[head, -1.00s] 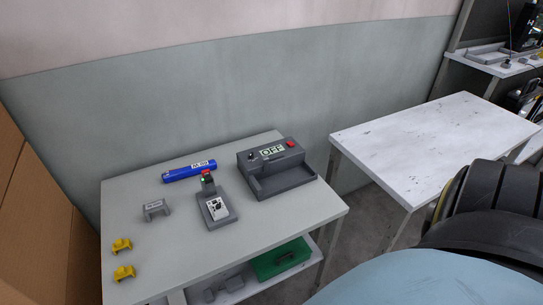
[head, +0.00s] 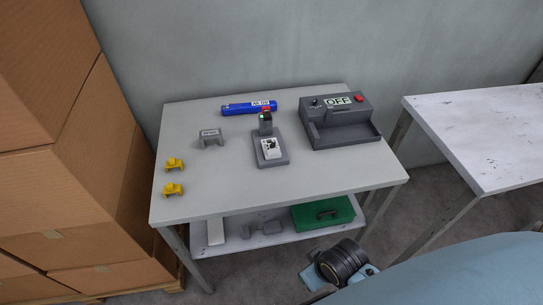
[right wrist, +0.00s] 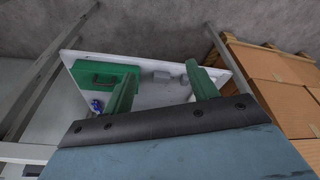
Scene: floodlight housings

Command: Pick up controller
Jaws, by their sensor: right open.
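A small handheld controller with a white face (head: 271,149) lies on a dark grey stand (head: 281,162) in the middle of the grey table (head: 220,185) in the head view. A short upright post with a dark top (head: 265,124) rises at the stand's back. A larger grey box with an OFF display (head: 338,101), a knob and a red button stands to the right. My right gripper (right wrist: 160,88) shows two green fingers, spread apart and empty, in the right wrist view, with the lower shelf beyond them. My left gripper is not in view.
A blue tube (head: 249,108), a grey bracket (head: 211,138) and two yellow clips (head: 173,189) lie on the table. A green case (head: 322,213) is on the lower shelf. Cardboard boxes (head: 90,150) stand left; a white table (head: 480,140) stands right.

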